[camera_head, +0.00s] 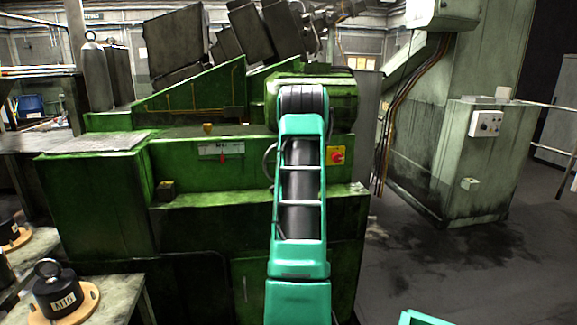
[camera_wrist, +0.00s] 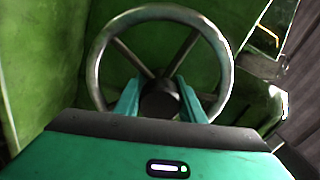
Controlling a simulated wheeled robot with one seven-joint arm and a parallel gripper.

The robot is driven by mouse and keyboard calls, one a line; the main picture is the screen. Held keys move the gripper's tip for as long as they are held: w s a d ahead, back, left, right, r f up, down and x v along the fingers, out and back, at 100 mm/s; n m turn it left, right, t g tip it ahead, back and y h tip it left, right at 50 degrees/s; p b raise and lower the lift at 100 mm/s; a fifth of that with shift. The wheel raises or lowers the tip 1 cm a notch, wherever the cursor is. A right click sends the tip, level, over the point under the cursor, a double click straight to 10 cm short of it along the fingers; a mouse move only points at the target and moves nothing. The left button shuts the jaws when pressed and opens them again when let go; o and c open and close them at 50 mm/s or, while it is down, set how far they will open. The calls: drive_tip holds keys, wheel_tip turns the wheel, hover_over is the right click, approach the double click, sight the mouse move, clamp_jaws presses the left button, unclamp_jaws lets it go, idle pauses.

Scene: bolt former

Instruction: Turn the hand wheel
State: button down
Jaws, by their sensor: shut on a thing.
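The hand wheel (camera_wrist: 224,53) shows in the wrist view as a grey metal ring with spokes and a dark round hub (camera_wrist: 160,99), in front of a green machine panel. My gripper (camera_wrist: 159,90) has its two teal fingers on either side of the hub, shut on the wheel's centre. The lower part of the wheel is hidden behind the gripper body.
A red and yellow switch (camera_head: 337,156) sits on the machine just right of my arm. A weight marked M10 (camera_head: 62,298) stands on a bench at lower left. A grey cabinet (camera_head: 490,165) stands at right, with open floor (camera_head: 440,275) before it.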

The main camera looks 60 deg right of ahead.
drive_tip(key=shift+w+a, duration=0.1)
drive_tip(key=shift+w, duration=0.15)
drive_tip(key=c, duration=1.2)
unclamp_jaws()
drive_tip(key=shift+o, duration=0.2)
drive_tip(key=shift+s, duration=0.1)
drive_tip(key=v, duration=1)
drive_tip(key=shift+s+a, duration=0.2)
drive_tip(key=shift+w+a, duration=0.1)
